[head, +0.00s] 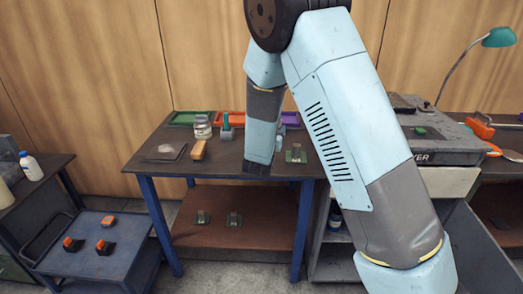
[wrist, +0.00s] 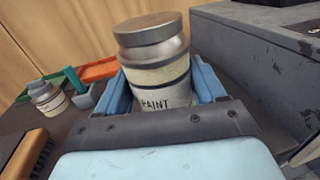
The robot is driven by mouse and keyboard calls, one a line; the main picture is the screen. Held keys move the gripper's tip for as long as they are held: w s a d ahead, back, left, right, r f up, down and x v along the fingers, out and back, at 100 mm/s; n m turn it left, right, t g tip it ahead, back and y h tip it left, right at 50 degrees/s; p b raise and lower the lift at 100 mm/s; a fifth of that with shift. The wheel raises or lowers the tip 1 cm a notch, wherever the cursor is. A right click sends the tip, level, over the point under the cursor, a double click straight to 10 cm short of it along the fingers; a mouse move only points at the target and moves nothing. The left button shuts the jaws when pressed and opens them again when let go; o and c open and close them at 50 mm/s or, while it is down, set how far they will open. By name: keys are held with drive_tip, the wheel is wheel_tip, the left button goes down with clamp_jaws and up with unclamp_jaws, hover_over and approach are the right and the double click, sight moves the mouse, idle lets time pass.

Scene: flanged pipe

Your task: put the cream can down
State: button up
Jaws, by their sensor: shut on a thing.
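The cream can (wrist: 160,75) has a grey metal lid, a cream band and a label reading PAINT. In the wrist view it stands between the blue fingers of my gripper (wrist: 164,88), which is shut on it. The can looks upright relative to the gripper. Its lower part is hidden behind the gripper's dark front plate, so I cannot tell whether it touches the workbench (head: 150,147). In the head view my arm covers most of the gripper area, and I cannot make out the can clearly.
A pale jar (head: 202,128), a wooden-backed brush (head: 198,150) and a dark plate (head: 166,153) are on the left half of the bench. Green (head: 185,119) and orange (head: 233,119) trays line the back. A green-topped block (head: 296,154) stands right of my arm. A grey machine (head: 440,145) borders the right.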

drive_tip(key=a+f, duration=0.1)
drive_tip(key=f, duration=0.1)
drive_tip(key=w+a+f, duration=0.1)
drive_tip(key=a+f, duration=0.1)
drive_tip(key=w+a+f, duration=0.1)
drive_tip(key=a+f, duration=0.1)
drive_tip(key=shift+a, duration=0.25)
wheel_tip(320, 180, down, 3)
drive_tip(key=shift+w+a+f, duration=0.1)
drive_tip(key=shift+w+f, duration=0.05)
drive_tip(key=shift+f, duration=0.05)
drive_tip(key=o, duration=1.3)
